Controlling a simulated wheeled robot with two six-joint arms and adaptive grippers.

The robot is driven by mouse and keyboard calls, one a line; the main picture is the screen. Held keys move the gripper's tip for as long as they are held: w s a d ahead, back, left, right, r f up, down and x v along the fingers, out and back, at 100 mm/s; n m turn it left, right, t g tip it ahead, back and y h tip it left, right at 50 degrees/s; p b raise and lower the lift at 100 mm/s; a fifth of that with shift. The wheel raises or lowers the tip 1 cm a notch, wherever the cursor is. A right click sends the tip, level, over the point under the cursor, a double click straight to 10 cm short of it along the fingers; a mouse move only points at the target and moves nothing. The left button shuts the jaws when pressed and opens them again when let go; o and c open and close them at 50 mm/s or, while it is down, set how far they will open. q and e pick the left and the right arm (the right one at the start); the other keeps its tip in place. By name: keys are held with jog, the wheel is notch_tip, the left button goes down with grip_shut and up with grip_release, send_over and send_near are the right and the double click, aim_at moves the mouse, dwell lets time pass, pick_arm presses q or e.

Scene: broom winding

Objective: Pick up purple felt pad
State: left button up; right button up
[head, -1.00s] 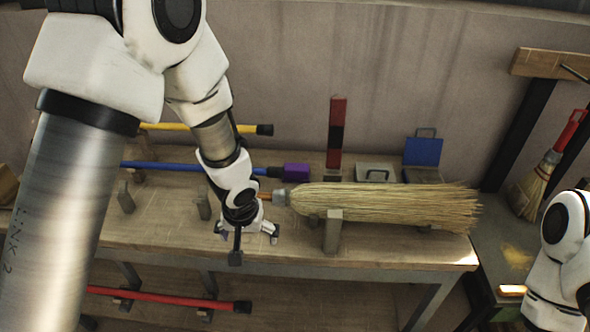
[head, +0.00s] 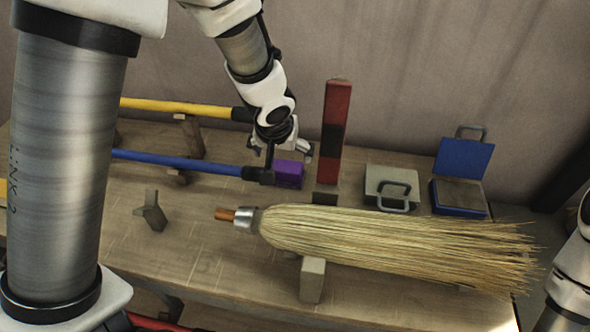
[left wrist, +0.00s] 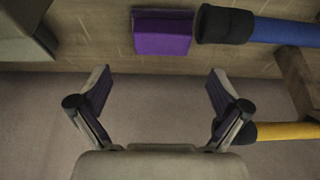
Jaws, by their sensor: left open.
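The purple felt pad (head: 289,174) is a small block on the workbench, just past the black end of the blue handle. In the left wrist view it shows at the top centre (left wrist: 162,36). My left gripper (head: 285,150) is open and empty, close to the pad and partly overlapping it in the head view. In the left wrist view the pad lies ahead of the two spread fingers (left wrist: 160,88), between their lines and apart from them. My right arm shows only at the right edge; its gripper is out of view.
A red and black upright block (head: 334,130) stands just right of the pad. The blue handle (head: 180,163) and yellow handle (head: 175,105) lie to the left. The straw broom head (head: 390,241) lies in front. A grey box (head: 385,180) and blue case (head: 464,158) are at right.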

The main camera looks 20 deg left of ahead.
aim_at(285, 166)
pick_arm(q)
jog(key=b+x, duration=0.5)
jog(key=x, duration=0.3)
jog(key=shift+a+f+b, duration=0.15)
jog(key=shift+f+b, duration=0.15)
jog(key=shift+w+f, duration=0.15)
jog(key=shift+w, duration=0.05)
jog(key=shift+s, duration=0.1)
jog(key=c, duration=1)
